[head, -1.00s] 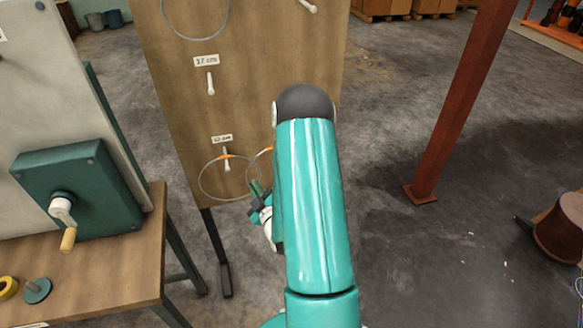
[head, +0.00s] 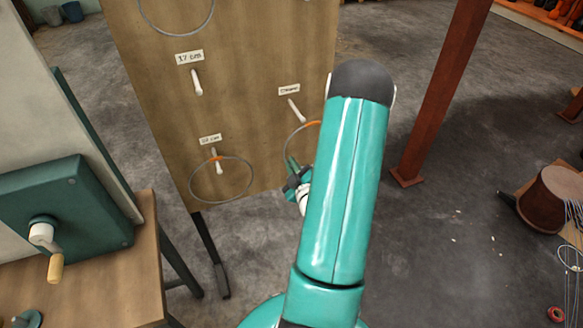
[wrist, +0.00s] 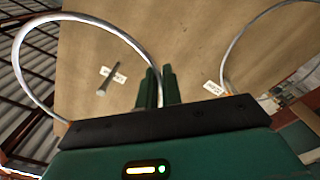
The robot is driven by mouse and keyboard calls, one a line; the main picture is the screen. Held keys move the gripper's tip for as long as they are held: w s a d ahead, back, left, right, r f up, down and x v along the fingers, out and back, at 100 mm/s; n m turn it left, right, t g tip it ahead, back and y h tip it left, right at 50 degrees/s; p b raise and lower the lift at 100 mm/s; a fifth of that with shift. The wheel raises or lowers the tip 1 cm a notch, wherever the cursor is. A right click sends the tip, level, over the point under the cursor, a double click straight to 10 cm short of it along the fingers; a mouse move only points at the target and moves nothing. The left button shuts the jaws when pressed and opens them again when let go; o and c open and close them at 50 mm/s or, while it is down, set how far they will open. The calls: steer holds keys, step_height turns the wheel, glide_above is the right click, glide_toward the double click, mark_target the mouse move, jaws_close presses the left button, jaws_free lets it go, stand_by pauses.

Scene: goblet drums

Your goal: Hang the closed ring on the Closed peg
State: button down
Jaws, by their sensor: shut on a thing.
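The closed ring, a thin grey hoop with an orange mark (head: 313,123), is in my gripper (head: 294,181) in front of the board's lower right; my arm hides part of it. In the wrist view the ring (wrist: 30,60) arcs left from the dark green jaws of my gripper (wrist: 158,80), which are shut on its rim. The Closed peg (head: 296,110), pale and short under a small blurred label (head: 289,90), sits above the ring's top edge. In the wrist view the peg (wrist: 104,86) shows inside the ring's outline; I cannot tell its distance from the ring.
Another ring (head: 250,190) hangs on a lower left peg (head: 216,162). Above are the 17 cm peg (head: 197,82) and a larger ring (head: 143,12) at the top. A bench with a green crank box (head: 85,200) stands left, a red-brown post (head: 440,95) right.

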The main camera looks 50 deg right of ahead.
steer(key=f+x, duration=0.1)
steer(key=x, duration=1)
steer(key=shift+f, duration=0.25)
stand_by(0.6)
steer(key=shift+w, duration=0.1)
steer(key=c, duration=1.5)
jaws_free()
steer(key=v, duration=1.4)
